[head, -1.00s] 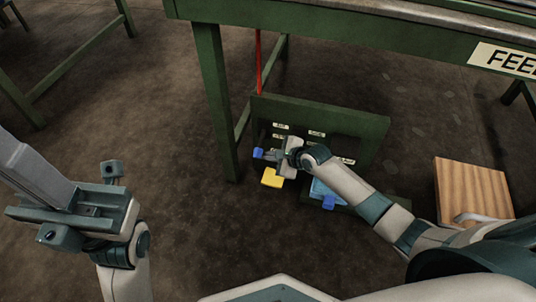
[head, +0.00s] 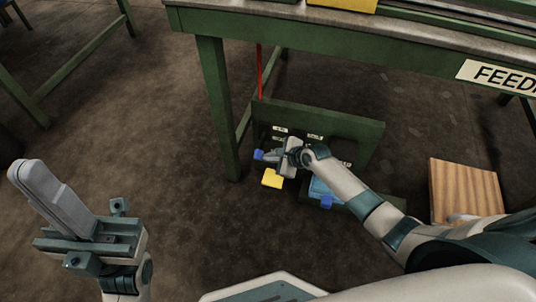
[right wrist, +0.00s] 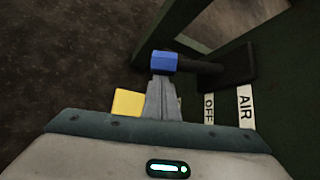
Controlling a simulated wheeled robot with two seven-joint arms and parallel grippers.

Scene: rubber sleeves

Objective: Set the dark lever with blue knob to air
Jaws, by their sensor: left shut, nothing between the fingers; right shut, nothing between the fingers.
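The blue knob (head: 258,154) sits on a dark lever at the left end of a low green panel (head: 320,117). The right wrist view shows the knob (right wrist: 164,62) and the dark lever (right wrist: 202,71), which sticks out from a dark mount by the AIR label (right wrist: 246,106) and OFF label (right wrist: 210,108). My right gripper (head: 270,156) is shut and empty, its fingertips (right wrist: 163,80) right at the knob; I cannot tell whether they touch. My left gripper (head: 24,172) is shut and empty, raised at the left, far from the panel.
A yellow piece (head: 271,178) is just below the right gripper. A second blue knob (head: 326,202) and a light blue part (head: 318,187) are to its right. A green table leg (head: 217,110) stands left of the panel. A wooden box (head: 465,190) stands at the right.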

